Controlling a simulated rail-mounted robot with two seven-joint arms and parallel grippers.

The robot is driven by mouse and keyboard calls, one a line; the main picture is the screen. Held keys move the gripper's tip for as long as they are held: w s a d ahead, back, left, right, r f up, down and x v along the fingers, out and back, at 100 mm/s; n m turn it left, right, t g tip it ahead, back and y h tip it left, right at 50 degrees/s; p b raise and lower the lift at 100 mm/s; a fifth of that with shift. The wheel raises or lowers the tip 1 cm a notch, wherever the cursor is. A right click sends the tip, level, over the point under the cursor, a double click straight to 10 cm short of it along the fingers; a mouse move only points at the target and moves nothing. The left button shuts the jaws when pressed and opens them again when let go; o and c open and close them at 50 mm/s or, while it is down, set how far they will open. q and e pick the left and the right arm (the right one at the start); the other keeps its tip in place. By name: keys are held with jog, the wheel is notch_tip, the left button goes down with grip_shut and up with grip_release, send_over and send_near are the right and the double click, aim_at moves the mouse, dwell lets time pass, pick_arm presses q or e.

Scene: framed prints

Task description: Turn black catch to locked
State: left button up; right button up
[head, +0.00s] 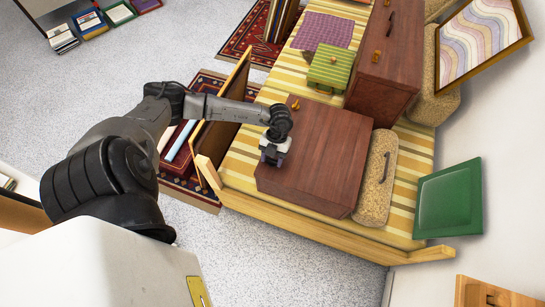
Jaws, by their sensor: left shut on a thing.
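A brown wooden cabinet (325,155) lies on the yellow striped bed in the middle of the head view. My left gripper (272,157) reaches in from the left and is shut at the cabinet's left edge. What it grips is small and mostly hidden by the jaws; from its place it appears to be the black catch. I cannot tell which way the catch is turned. My right gripper is out of view.
A tan speckled case (377,178) with a dark handle lies right of the cabinet. A second wooden cabinet (378,75) and a green striped stool (331,69) are behind. The bed's wooden rail (310,228) runs along the front. A green panel (449,199) is at right.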

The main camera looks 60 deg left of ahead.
pick_arm(q)
jog(key=m+y+p, duration=0.1)
jog(key=m, duration=0.2)
jog(key=shift+r+g, duration=0.1)
jog(key=shift+g, duration=0.2)
jog(key=m+y, duration=0.1)
jog(key=m, duration=0.1)
jog(key=m+y+p, duration=0.1)
jog(key=m, duration=0.2)
jog(key=shift+w+d+m+g, duration=0.1)
jog(key=shift+d+m+g, duration=0.05)
jog(key=shift+m+g, duration=0.15)
jog(key=m+y+p, duration=0.1)
jog(key=m, duration=0.3)
jog(key=shift+y, duration=0.3)
jog(key=shift+d+m+t+y+p, duration=0.1)
jog(key=shift+m+t+y+p, duration=0.25)
jog(key=shift+m, duration=1)
jog(key=shift+m+t+y+p, duration=0.25)
jog(key=shift+m+t+y, duration=0.15)
jog(key=shift+m, duration=0.95)
jog(key=o, duration=0.9)
